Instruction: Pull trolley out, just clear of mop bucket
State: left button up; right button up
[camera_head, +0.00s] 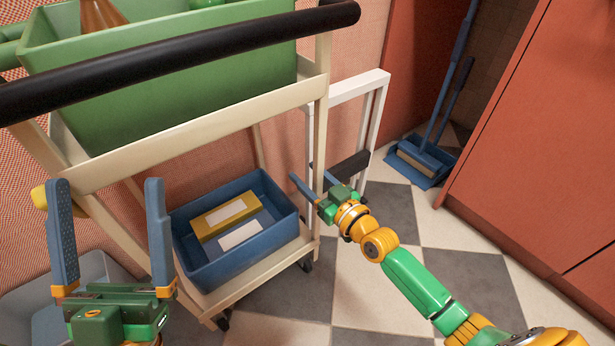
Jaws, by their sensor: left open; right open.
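The trolley is cream-coloured, with a black push handle (190,58) across its near side. Its upper shelf (200,140) bears a green bin (170,95); its lower shelf (262,277) bears a blue bin (238,265). My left gripper (107,182) is open and empty, below the handle in the picture, with its fingers pointing up. My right gripper (301,170) is open beside the trolley's right post, with nothing seen between its fingers. A pale grey-blue tub (75,275), perhaps the mop bucket, stands at lower left, partly hidden by my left gripper and the trolley frame.
A white folding frame (358,86) stands behind the trolley's right side. A blue dustpan (425,160) with a long handle stands farther back. Red cabinets (560,130) bound the right.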

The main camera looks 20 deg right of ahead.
jog(key=shift+w, duration=0.1)
grip_shut()
dwell(1.4)
